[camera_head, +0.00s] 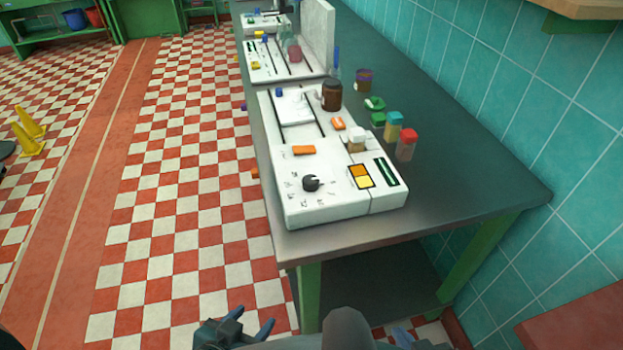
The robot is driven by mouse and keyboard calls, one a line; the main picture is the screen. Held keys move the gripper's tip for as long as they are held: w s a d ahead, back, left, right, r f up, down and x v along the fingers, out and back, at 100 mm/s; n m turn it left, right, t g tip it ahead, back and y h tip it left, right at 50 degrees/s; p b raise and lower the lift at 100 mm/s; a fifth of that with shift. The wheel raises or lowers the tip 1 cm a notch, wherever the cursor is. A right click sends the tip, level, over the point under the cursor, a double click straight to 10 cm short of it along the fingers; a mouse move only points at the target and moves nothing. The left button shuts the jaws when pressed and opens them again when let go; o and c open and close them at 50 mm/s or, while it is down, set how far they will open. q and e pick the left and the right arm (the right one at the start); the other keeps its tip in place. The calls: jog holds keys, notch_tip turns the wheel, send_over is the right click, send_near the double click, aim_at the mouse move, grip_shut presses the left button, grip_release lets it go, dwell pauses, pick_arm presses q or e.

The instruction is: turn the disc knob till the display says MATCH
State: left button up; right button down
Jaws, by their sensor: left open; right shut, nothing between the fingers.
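The dark disc knob (311,183) with a pale notch sits near the front left of the nearest white panel (330,209), with small printed marks around it. A narrow dark green display (386,172) is at the panel's right; I cannot read any word on it. Beside it is a patch with an orange square above a yellow one (360,176). My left gripper (252,320) is open and empty, low in front of the table and apart from the knob. My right gripper (403,337) is shut and empty at the bottom edge, partly hidden by my own arm.
The panel stands on a grey table (470,190) with green legs. It also carries an orange block (304,150). Brown (332,94) and red-capped (406,145) jars stand behind and to the right. A second panel (265,70) is further back. A tiled wall bounds the right.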

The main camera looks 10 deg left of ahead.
jog(key=shift+w+r, duration=0.15)
jog(key=shift+w, duration=0.2)
jog(key=shift+s, duration=0.1)
dwell(0.6)
pick_arm(q)
jog(key=shift+o, duration=0.2)
jog(key=shift+w+r, duration=0.1)
jog(key=shift+r, duration=0.05)
jog(key=m+t+h+p, duration=0.2)
jog(key=h+p, duration=0.1)
jog(key=p, duration=0.1)
send_near(309, 181)
jog(key=x, duration=0.9)
jog(key=shift+p, duration=0.35)
pick_arm(e)
jog(key=shift+s+d+r+g, duration=0.4)
jog(key=shift+s+d+r, duration=0.1)
jog(key=shift+d, duration=0.15)
pick_arm(q)
jog(key=shift+y, duration=0.3)
jog(key=c, duration=1)
jog(key=shift+o, duration=0.2)
